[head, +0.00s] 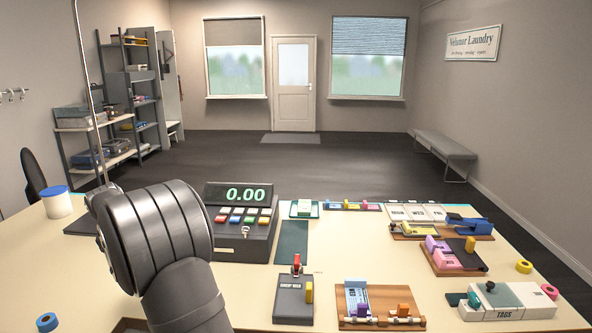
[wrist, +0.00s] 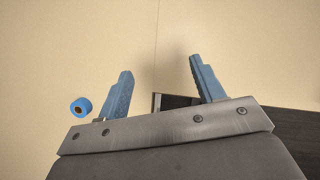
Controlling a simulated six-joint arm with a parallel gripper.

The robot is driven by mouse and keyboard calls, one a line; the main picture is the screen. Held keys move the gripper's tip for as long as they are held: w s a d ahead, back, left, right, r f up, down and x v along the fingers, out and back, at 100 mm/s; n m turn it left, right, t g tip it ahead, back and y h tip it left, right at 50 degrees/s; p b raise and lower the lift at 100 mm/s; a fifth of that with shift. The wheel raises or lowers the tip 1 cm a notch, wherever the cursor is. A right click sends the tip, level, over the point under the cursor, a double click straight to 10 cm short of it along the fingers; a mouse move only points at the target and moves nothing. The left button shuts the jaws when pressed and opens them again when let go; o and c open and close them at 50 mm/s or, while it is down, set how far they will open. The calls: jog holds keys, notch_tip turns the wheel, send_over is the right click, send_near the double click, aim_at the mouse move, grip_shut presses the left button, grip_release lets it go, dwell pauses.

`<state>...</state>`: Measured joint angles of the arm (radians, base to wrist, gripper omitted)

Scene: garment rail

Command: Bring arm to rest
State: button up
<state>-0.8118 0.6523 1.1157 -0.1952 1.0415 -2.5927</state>
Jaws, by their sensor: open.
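My gripper (wrist: 160,68) is open and empty in the wrist view, its two blue fingers spread apart over the bare cream counter. In the head view my arm reaches up from the bottom over the left part of the counter (head: 250,290). The thick dark wrist hides the fingers there. Nothing is held, and no object stands between the fingers.
A cash register (head: 238,222) stands right of my arm. A white tub with a blue lid (head: 58,205) is at the left, and a blue tape roll (head: 47,322) is near the front left. Several boards and a tags box (head: 507,302) fill the right side.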

jog(key=w+d+m+h, duration=0.1)
jog(key=w+d+m, duration=0.3)
jog(key=d, duration=0.8)
jog(key=w+d+m+h, duration=0.1)
jog(key=w+d+m, duration=0.1)
jog(key=w+d, duration=0.8)
jog(key=s+d+m+g+h, duration=0.1)
jog(key=d+m, duration=0.5)
jog(key=d, duration=2.1)
jog(key=shift+s+m+h, duration=0.3)
jog(key=shift+s+h, duration=0.4)
jog(key=shift+s, duration=0.35)
